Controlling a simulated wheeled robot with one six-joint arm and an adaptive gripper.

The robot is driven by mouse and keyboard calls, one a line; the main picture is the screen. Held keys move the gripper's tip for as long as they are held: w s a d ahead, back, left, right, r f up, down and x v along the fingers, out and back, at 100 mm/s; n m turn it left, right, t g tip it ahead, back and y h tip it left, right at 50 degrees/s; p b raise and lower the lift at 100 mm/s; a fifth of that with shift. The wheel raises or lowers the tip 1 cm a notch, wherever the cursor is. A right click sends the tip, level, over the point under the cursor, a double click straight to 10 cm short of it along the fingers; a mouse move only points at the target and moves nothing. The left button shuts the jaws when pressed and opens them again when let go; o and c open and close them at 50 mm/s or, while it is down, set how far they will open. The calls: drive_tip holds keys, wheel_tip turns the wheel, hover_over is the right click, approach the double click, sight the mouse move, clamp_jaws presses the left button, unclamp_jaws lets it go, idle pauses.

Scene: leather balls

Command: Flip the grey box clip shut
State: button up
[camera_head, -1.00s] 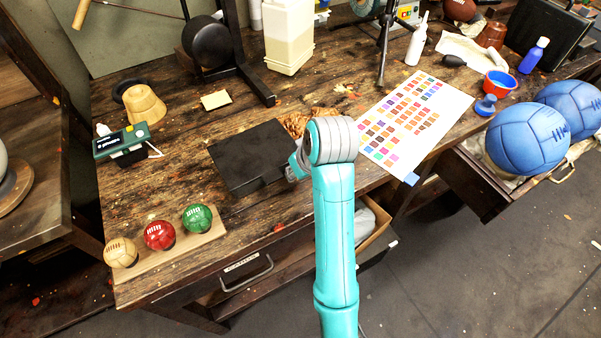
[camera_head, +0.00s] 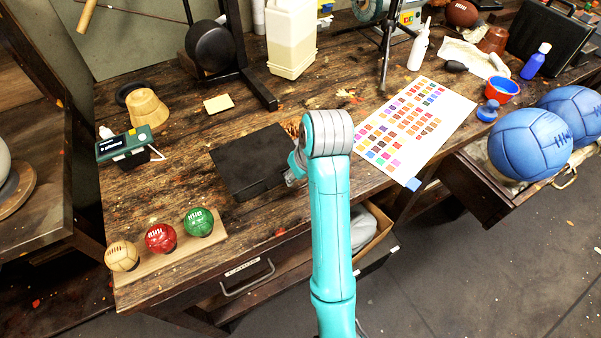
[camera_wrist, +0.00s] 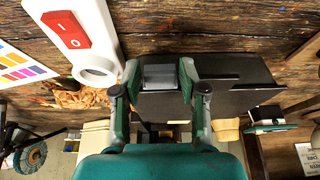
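The dark grey box (camera_head: 250,160) lies flat on the wooden bench in the head view, its front right corner close to my arm. It also shows in the wrist view (camera_wrist: 235,92), with a small grey clip (camera_wrist: 160,77) at its edge. My gripper (camera_wrist: 159,84) has its two fingers spread on either side of the clip. Narrow gaps seem to show between fingers and clip, so the gripper looks open. In the head view my arm hides most of the gripper and the clip. I cannot tell whether the clip is latched.
A white fixture with a red switch (camera_wrist: 68,32) is close beside one finger in the wrist view. A colour chart (camera_head: 415,130) lies right of my arm. Several small balls on a wooden strip (camera_head: 180,258) are at front left. An open drawer (camera_head: 365,240) is below the bench edge.

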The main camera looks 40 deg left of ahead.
drive_tip(key=shift+d, duration=0.1)
idle(0.3)
